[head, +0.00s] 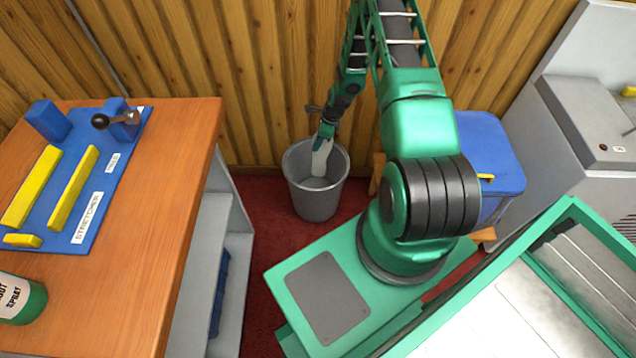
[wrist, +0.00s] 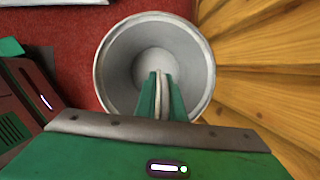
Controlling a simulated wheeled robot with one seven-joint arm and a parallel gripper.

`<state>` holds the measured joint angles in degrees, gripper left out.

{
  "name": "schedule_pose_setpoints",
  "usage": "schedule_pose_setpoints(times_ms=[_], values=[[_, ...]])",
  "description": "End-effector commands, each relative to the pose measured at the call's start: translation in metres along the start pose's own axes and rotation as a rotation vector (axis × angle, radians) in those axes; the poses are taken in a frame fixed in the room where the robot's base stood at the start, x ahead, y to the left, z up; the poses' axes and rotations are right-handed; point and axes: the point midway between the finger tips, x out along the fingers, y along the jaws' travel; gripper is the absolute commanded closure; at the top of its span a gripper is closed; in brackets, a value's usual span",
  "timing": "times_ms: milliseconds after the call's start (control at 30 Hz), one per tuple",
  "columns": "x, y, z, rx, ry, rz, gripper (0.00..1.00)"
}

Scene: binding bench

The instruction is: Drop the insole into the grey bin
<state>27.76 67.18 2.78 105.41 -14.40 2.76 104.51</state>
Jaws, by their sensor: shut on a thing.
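The grey bin (head: 314,197) stands on the red floor against the wooden wall, with its open mouth facing up. My gripper (head: 325,133) points down over the bin and is shut on the pale insole (head: 320,158). The insole hangs upright, with its lower part inside the bin's mouth in the head view. In the wrist view, the insole (wrist: 158,94) shows edge-on as a thin pale strip between the two green fingers of my gripper (wrist: 160,90). Behind it the bin (wrist: 117,70) shows its round rim and inside. The bin's floor looks empty where it shows.
A wooden bench (head: 170,190) with a blue stretcher board (head: 90,200) and a spray can (head: 20,300) stands at the left. A blue box (head: 490,150) and a grey machine (head: 590,110) stand at the right. The wooden wall (head: 250,80) is close behind the bin.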

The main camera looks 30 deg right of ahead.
Motion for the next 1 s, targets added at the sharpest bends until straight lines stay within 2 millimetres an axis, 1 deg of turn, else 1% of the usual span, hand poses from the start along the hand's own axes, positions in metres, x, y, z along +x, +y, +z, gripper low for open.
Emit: schedule_pose_setpoints(times_ms=[100, 300, 667, 700, 767, 800, 1000], values=[[0.013, 0.0, -0.004, -0.001, 0.001, 0.001, 1.0], [0.026, -0.001, -0.008, -0.001, 0.001, -0.001, 1.0], [0.029, -0.001, -0.009, -0.001, 0.0, -0.001, 1.0], [0.029, -0.001, -0.009, -0.001, 0.0, -0.001, 0.86], [0.029, -0.001, -0.01, -0.001, 0.0, -0.001, 0.72], [0.029, -0.001, -0.01, -0.001, 0.0, -0.001, 0.69], [0.029, -0.001, -0.01, -0.001, 0.0, -0.001, 0.69]])
